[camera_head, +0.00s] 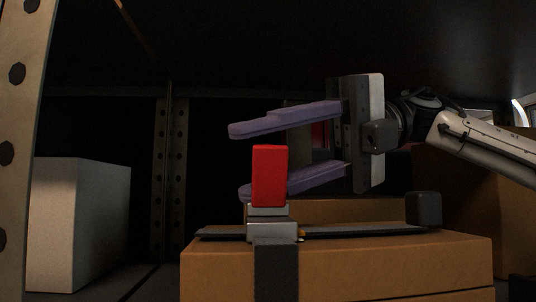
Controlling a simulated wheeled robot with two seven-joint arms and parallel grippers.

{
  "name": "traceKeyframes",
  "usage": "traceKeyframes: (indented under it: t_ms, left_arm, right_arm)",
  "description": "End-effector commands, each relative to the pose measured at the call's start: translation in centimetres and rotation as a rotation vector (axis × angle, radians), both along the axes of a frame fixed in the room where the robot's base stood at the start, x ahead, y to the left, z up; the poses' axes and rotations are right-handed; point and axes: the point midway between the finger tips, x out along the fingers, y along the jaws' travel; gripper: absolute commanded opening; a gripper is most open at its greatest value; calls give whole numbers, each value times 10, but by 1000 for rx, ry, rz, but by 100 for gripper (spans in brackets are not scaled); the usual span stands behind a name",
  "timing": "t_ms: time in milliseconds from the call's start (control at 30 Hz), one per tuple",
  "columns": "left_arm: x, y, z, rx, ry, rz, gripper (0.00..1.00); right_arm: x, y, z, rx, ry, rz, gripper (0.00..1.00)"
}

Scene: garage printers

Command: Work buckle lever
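The buckle is a metal clamp (271,230) on top of a cardboard box (390,258), with a dark strap (276,275) running down the box's front. Its red lever (269,176) stands upright above the metal part. My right gripper (240,162) comes in from the right with two purple fingers, one above the other. The fingers are spread apart, and the lower one passes behind the red lever. I cannot tell whether it touches the lever. Nothing is held between the fingers. My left gripper is not in view.
A dark bar (350,232) lies across the box top, with a black block (424,210) at its right. A white box (80,222) stands at left behind a perforated metal post (20,140). More cardboard (500,200) is at right. A dark shelf is overhead.

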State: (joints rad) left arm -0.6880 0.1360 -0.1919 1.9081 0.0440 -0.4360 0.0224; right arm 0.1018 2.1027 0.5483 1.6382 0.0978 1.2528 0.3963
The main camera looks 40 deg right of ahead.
Motion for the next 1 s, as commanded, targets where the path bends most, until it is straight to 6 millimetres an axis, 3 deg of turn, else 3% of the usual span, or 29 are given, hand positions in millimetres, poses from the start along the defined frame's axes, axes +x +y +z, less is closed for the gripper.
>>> traceKeyframes:
  t_ms: [167,400,733,1000]
  left_arm:
    - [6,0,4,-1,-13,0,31]
    - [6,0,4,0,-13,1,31]
    - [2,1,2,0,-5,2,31]
    - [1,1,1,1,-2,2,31]
  right_arm:
    - [0,0,0,0,0,1,36]
    - [0,0,0,0,0,1,0]
    - [-2,1,1,-26,-39,2,0]
    - [-10,6,2,-118,-189,4,0]
